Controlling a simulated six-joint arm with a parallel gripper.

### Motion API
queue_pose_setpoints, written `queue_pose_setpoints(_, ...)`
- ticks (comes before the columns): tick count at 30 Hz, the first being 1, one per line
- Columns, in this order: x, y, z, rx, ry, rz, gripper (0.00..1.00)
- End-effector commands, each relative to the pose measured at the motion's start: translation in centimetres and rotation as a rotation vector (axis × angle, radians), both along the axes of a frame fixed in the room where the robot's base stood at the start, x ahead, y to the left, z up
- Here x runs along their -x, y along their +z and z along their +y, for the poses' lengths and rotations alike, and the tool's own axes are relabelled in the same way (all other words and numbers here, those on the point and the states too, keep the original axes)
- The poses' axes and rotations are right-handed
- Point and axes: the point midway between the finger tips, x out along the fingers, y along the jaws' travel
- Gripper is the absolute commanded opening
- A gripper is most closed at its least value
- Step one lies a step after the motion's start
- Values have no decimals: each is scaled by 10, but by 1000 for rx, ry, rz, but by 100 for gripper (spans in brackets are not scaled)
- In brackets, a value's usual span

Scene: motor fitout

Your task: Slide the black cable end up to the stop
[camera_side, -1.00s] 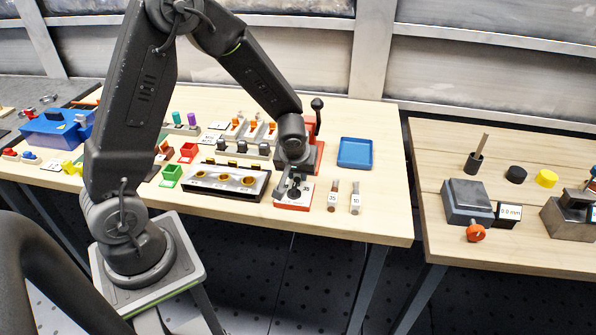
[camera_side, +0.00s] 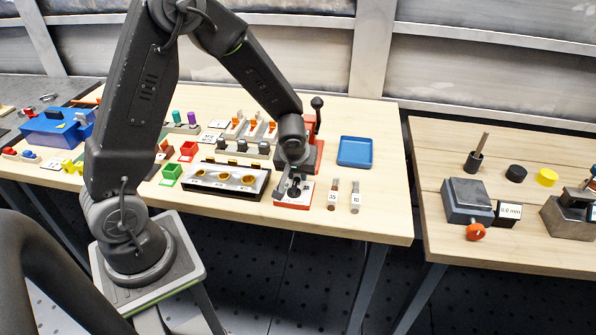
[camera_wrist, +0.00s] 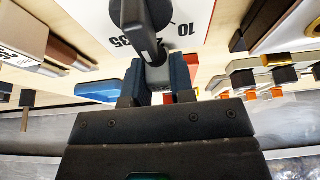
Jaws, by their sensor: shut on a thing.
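My gripper (camera_wrist: 157,82) is shut on the black handle (camera_wrist: 148,28) of a dial. The dial sits on a white plate (camera_wrist: 102,14) with printed numbers, 10 and 35 among them. In the side view, my gripper (camera_side: 293,184) is down at this red-edged white plate (camera_side: 304,203), near the front of the table.
A red and dark press (camera_side: 318,128) with a black-knobbed lever stands behind my gripper. A blue tray (camera_side: 356,152) lies to its right. The table's front right corner is clear.

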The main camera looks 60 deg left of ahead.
Motion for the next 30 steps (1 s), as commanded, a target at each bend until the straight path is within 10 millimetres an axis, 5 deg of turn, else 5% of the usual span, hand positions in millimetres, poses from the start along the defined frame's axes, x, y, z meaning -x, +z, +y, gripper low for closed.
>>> queue_pose_setpoints(30,-7,0,7,0,1,0,0)
